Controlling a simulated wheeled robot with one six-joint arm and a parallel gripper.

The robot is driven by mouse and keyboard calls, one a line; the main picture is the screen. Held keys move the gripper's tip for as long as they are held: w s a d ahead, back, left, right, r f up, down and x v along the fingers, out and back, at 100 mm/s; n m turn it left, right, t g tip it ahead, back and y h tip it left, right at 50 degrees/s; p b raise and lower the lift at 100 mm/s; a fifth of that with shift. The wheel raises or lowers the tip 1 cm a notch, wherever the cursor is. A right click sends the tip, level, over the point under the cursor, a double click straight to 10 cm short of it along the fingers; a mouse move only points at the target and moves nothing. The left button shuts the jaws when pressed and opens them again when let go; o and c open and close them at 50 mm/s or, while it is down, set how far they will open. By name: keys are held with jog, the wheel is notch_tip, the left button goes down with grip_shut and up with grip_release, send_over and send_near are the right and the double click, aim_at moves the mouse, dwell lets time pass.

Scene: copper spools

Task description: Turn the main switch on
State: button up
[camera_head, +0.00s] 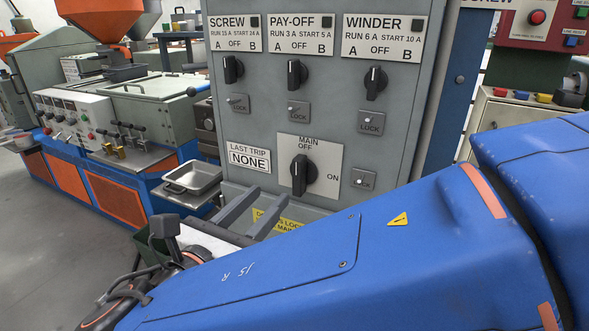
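The main switch (299,175) is a black rotary knob on a white plate (331,155) marked MAIN, with OFF above it and ON to its right. The knob stands upright and its handle points to OFF. My gripper (270,193) is at the lower left of this switch in the picture. Its two grey fingers are spread apart with nothing between them. They do not appear to touch the knob, and their exact distance from the panel is hard to tell. My blue arm covers the area below and right of the plate.
The grey panel (225,120) has three more upright knobs above: SCREW (232,69), PAY-OFF (296,74) and WINDER (375,82). Small LOCK plates sit under them, and another (364,179) is right of the main plate. A metal tray (193,178) stands left of the panel.

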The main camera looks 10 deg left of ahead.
aim_at(296, 169)
jog(key=x, duration=1.2)
jog(key=shift+w+d, duration=0.15)
jog(key=shift+w, duration=0.2)
grip_shut()
